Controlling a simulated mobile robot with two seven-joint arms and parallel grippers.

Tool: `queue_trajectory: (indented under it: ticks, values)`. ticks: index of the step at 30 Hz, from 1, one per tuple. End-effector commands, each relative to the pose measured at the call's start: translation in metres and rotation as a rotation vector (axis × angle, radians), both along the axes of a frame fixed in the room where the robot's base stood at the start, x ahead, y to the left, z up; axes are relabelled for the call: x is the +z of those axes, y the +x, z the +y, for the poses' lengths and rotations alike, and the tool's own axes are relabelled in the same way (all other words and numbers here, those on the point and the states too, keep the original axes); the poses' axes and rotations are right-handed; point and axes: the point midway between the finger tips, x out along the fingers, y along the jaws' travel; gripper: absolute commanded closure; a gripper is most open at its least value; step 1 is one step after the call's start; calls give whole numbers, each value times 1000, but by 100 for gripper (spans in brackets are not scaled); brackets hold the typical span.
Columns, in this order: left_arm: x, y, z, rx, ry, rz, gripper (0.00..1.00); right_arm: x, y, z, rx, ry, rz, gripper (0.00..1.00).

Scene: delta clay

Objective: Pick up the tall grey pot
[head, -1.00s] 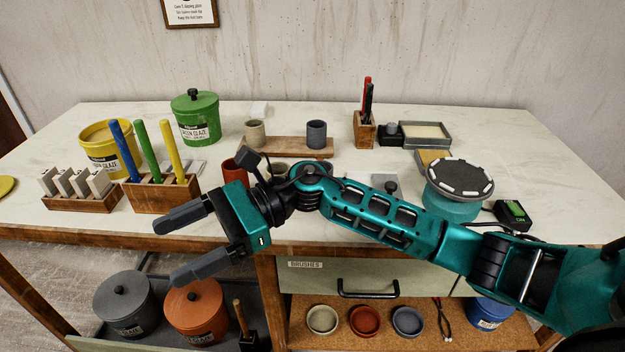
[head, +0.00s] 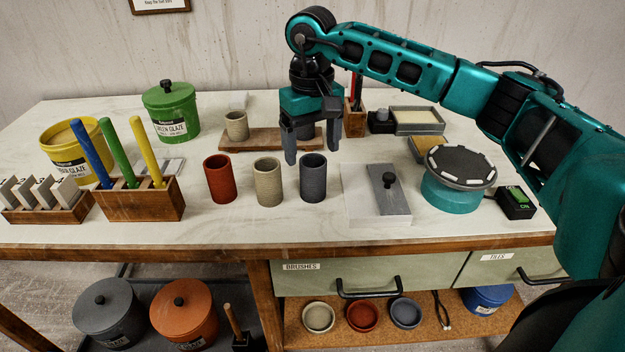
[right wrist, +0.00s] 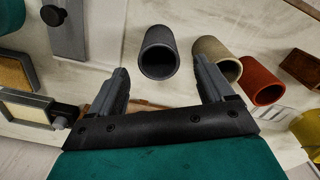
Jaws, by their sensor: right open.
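The tall grey pot (head: 313,178) stands upright on the table, at the right end of a row with a beige pot (head: 268,182) and a red-brown pot (head: 220,178). My right gripper (head: 312,148) points down, open and empty, above and behind the grey pot in the head view. In the right wrist view the grey pot (right wrist: 158,48) shows its dark mouth between and just beyond the two spread fingertips. The beige pot (right wrist: 217,58) shows beside the right-hand finger there. My left gripper is not in view.
A wooden board (head: 258,139) with a small beige pot (head: 236,126) lies behind the row, partly hidden by my gripper. A grey slab with a black knob (head: 389,198) and a turntable (head: 460,167) are to the right. The wooden tool block (head: 140,202) is left.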

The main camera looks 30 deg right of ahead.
Motion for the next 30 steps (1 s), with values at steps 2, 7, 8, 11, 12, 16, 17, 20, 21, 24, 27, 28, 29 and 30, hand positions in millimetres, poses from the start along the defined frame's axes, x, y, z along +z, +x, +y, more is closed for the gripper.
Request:
queue_trajectory:
  ticks: [2, 7, 8, 11, 12, 16, 17, 20, 21, 24, 27, 28, 29, 30]
  values:
    - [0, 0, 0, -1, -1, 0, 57, -13, -1, 0, 0, 0, 3, 19]
    - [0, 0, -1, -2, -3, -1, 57, -27, 0, 0, -1, 1, 1, 19]
    - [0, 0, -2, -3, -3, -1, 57, -29, 0, 0, -1, 1, 1, 19]
    - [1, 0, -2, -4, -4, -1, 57, -40, -2, -1, -1, 1, 4, 19]
    - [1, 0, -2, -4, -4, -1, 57, -47, -2, -1, -1, 1, 3, 19]
    - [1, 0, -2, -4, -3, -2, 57, -66, -3, -1, -1, 2, 3, 19]
    - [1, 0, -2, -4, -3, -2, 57, -70, -3, -1, -1, 2, 2, 19]
    - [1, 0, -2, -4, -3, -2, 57, -77, -3, -1, 0, 2, 0, 19]
    - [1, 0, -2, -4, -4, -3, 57, -78, -2, -1, 0, 2, 0, 19]
    - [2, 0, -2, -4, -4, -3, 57, -79, -2, -1, 0, 2, -1, 19]
    - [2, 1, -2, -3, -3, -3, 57, -78, -2, -1, 0, 2, -1, 19]
    - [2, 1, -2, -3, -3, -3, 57, -78, -2, -1, 0, 2, -1, 21]
    - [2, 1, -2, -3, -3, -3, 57, -78, -2, -1, 0, 2, -1, 24]
    - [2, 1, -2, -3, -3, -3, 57, -78, -2, -1, 0, 2, -1, 28]
